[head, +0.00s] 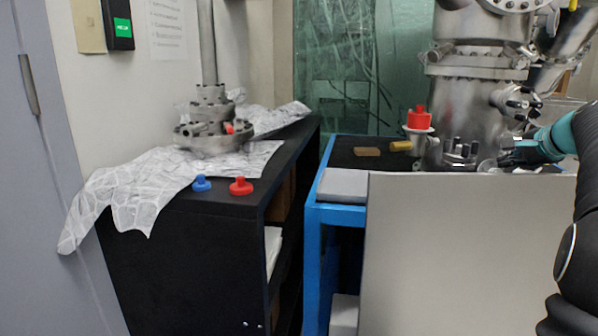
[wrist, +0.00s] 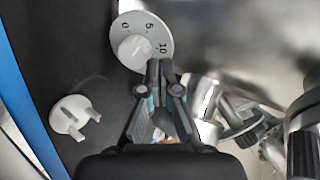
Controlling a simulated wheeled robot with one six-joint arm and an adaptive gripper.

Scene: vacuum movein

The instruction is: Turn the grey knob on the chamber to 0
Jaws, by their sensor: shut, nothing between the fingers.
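The steel chamber (head: 468,120) stands on the blue-framed bench at the right in the head view. In the wrist view a round pale dial (wrist: 153,28) marked 0, 5 and 10 shows at the top, with a light grey knob (wrist: 135,51) at its middle. I cannot make out a pointer on the knob. My gripper (wrist: 160,66) is shut and empty, its fingertips near the 10 mark, right of and below the knob. I cannot tell whether they touch the dial. In the head view my gripper (head: 507,157) is beside the chamber's lower part, and the dial is not distinguishable.
A white pronged part (wrist: 75,117) lies left of my gripper in the wrist view. Metal fittings (wrist: 235,120) crowd the right. A red cap (head: 418,119) sits on a chamber port. A grey panel (head: 460,260) fronts the bench. Blue (head: 201,184) and red (head: 240,186) knobs lie on the black cabinet.

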